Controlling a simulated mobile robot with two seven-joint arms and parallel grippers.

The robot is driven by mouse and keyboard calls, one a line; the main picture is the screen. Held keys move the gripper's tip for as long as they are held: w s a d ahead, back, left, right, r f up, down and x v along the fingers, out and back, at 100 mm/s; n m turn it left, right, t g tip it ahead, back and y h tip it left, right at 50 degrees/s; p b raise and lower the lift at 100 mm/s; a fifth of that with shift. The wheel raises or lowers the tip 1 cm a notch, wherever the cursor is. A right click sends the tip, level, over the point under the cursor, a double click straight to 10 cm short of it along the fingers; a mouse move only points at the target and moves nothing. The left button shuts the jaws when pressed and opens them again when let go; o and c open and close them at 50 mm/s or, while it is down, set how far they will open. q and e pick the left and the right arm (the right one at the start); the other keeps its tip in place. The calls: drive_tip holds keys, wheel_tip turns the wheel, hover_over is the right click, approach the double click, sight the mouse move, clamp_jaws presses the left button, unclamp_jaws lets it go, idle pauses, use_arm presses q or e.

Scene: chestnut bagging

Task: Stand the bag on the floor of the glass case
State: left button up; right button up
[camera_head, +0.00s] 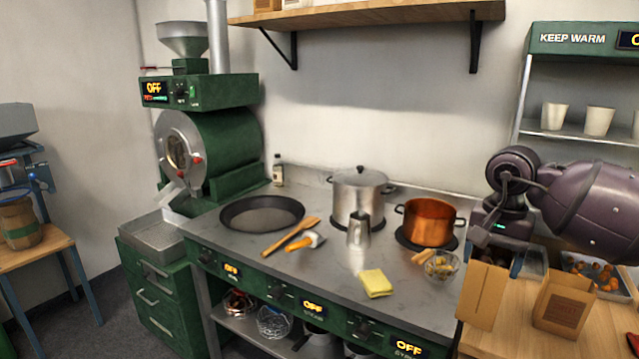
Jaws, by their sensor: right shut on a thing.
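My right gripper (493,261) comes in from the right, pointing down, and is shut on a tall brown paper bag (481,302). The bag hangs roughly upright, slightly tilted, over the left end of the wooden counter; I cannot tell whether its bottom touches the wood. The glass case (570,40), green on top with a KEEP WARM sign, stands at the upper right, behind my right arm. Several pale cups (599,121) stand on its shelf. My arm and the picture's edge hide its lower part, so its floor does not show. My left gripper is not in view.
A second brown bag (562,304) with a printed label stands on the wooden counter (498,342), right of the held bag. A tray of chestnuts (612,290) lies behind it. A glass bowl (441,268), copper pot (430,224) and yellow cloth (376,283) are on the steel stove top.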

sight(463, 315)
drive_tip(key=s+a+f+n, duration=0.1)
drive_tip(key=a+f+n, duration=0.1)
drive_tip(key=s+a+f+n, duration=0.2)
drive_tip(key=f, duration=0.1)
drive_tip(key=s+a+f+n, duration=0.2)
drive_tip(key=shift+s+f, duration=0.1)
drive_tip(key=shift+f, duration=0.2)
drive_tip(key=s+a+f+n, duration=0.1)
drive_tip(key=s+a+f, duration=0.2)
drive_tip(key=s+f, duration=0.3)
drive_tip(key=shift+a+f+n, duration=0.2)
drive_tip(key=shift+f+n, duration=0.1)
drive_tip(key=shift+f, duration=0.1)
drive_tip(key=shift+s+f, duration=0.1)
drive_tip(key=shift+s, duration=0.05)
